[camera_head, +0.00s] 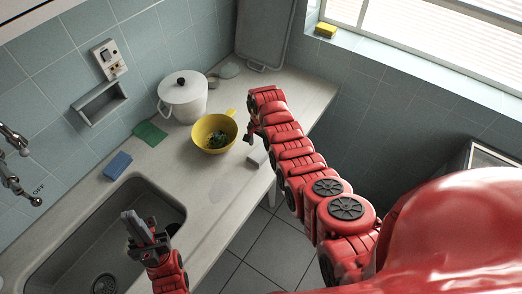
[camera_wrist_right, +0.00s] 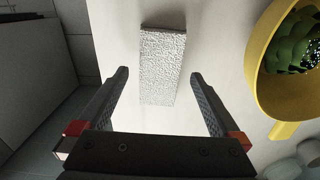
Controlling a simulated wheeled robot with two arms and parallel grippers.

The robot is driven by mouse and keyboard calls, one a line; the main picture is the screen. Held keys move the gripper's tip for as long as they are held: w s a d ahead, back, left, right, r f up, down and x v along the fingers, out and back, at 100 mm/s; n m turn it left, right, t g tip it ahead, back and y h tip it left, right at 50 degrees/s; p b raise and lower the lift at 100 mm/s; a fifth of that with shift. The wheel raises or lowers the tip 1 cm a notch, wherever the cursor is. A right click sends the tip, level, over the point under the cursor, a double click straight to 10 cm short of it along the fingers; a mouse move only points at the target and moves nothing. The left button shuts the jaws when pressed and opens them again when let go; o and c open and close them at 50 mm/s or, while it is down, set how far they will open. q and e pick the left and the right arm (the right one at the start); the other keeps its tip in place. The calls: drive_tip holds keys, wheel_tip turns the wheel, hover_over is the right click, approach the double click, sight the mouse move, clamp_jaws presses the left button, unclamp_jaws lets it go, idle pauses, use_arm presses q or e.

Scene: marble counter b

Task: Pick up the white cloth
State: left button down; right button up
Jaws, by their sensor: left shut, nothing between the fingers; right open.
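The white cloth (camera_wrist_right: 163,60) is a small, textured white rectangle lying flat on the counter; in the head view it shows near the counter's front edge (camera_head: 258,157), right of the yellow bowl. My right gripper (camera_wrist_right: 160,76) is open and empty, its fingers on either side of the cloth's near part in the wrist view. I cannot tell how high the fingertips are above the counter. In the head view this gripper (camera_head: 250,136) is small and partly hidden by its arm. My left gripper (camera_head: 135,226) is shut and empty over the sink.
A yellow bowl (camera_head: 201,132) with green food stands close to the cloth; its handle also shows in the wrist view (camera_wrist_right: 284,130). A white pot (camera_head: 183,98), a green cloth (camera_head: 149,134) and a blue sponge (camera_head: 118,165) are further left. The sink (camera_head: 62,222) is at lower left.

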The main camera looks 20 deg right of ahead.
drive_tip(key=shift+f, duration=0.95)
drive_tip(key=c, duration=1.3)
drive_tip(key=shift+r, duration=0.25)
